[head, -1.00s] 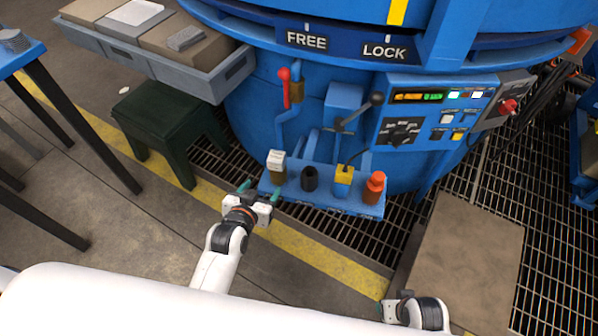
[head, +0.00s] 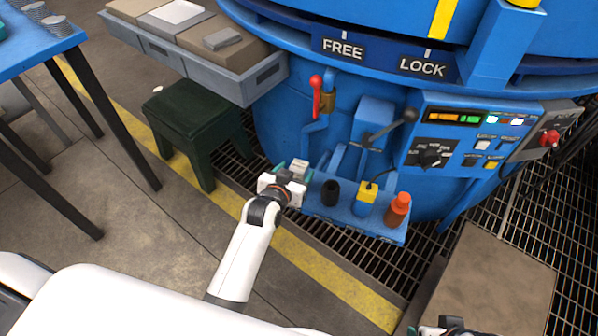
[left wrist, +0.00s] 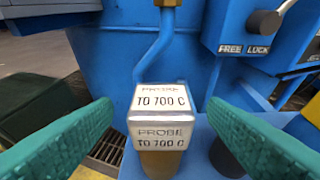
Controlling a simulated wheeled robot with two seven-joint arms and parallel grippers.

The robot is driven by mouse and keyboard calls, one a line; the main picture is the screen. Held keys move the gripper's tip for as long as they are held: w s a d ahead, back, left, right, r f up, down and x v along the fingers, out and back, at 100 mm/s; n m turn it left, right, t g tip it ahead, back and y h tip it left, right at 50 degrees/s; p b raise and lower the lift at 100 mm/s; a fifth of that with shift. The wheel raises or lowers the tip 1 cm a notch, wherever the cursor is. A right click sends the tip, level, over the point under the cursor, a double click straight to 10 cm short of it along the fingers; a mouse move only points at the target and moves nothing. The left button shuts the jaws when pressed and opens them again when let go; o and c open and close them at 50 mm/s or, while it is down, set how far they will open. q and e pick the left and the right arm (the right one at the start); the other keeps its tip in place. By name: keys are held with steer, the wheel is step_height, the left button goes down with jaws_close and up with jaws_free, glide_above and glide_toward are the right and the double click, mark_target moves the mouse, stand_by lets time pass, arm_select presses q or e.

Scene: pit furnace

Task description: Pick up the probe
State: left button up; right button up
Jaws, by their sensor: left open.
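The probe (left wrist: 158,118) is a block with a white top marked "PROBE TO 700 C" and a brown lower part. It stands upright on the blue shelf (head: 385,231) at the furnace's front, at its left end. In the head view the probe (head: 299,167) is partly hidden by my left gripper (head: 289,175). In the left wrist view my left gripper's green fingers (left wrist: 158,140) are open, one on each side of the probe, with gaps visible. A little of my right gripper (head: 440,328) shows at the bottom edge; its fingers are not clear.
On the shelf right of the probe stand a black cup (head: 331,192), a yellow block (head: 366,195) with a cable and an orange bottle (head: 398,209). A lever (head: 390,130) and control panel (head: 455,135) are above. A green stool (head: 196,125) stands left.

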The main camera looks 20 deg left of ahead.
arm_select(q)
steer(key=b+x, duration=0.1)
steer(key=x, duration=0.2)
steer(key=shift+w+f, duration=0.1)
steer(key=c, duration=1.2)
steer(key=shift+o, duration=0.2)
